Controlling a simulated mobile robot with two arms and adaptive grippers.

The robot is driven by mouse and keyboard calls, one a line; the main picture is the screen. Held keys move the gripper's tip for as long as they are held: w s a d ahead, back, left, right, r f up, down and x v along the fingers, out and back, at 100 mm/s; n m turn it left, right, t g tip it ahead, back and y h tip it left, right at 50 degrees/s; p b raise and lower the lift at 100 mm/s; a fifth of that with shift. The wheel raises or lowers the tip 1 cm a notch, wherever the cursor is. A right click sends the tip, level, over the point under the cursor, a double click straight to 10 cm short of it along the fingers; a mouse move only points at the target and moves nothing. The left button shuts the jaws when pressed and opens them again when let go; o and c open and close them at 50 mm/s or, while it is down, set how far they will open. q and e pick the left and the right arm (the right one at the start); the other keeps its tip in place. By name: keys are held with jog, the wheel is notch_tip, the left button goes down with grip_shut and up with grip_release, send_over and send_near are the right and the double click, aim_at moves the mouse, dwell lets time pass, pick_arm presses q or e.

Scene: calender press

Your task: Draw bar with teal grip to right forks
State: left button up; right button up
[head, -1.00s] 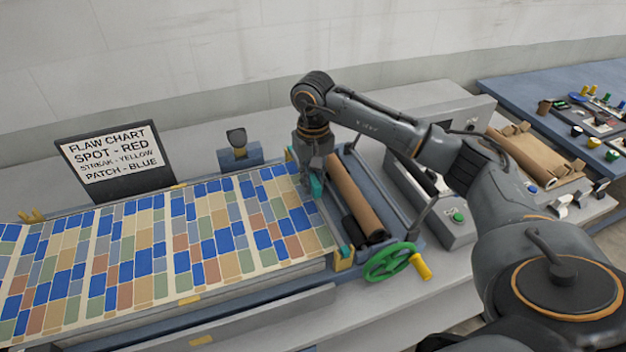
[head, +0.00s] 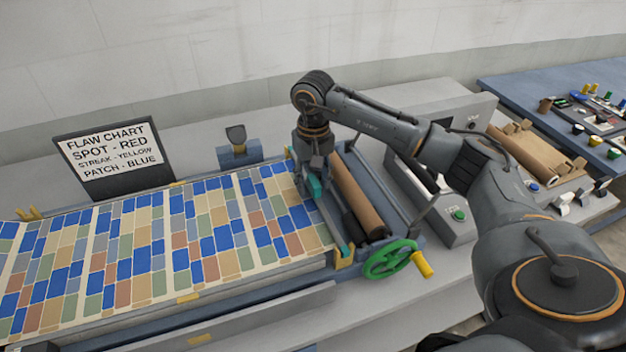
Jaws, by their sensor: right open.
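The teal grip (head: 315,187) shows at the right end of the patterned sheet, on the bar that lies across it beside the brown roller. My right gripper (head: 308,182) is open and comes down from above at the teal grip. Its fingers partly cover the grip, and I cannot tell whether they touch it. Yellow forks (head: 345,258) stand at the near right corner of the bed. Another pair of yellow forks (head: 30,214) stands at the far left edge. My left gripper is not in view.
The patterned sheet (head: 150,245) covers the bed. The brown roller (head: 358,198) lies right of the bar, with a green handwheel (head: 390,260) in front. The flaw chart (head: 112,155) stands behind the bed. A control box (head: 458,215) is at the right.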

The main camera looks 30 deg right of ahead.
notch_tip(320, 180, up, 12)
dwell(0.4)
dwell(0.5)
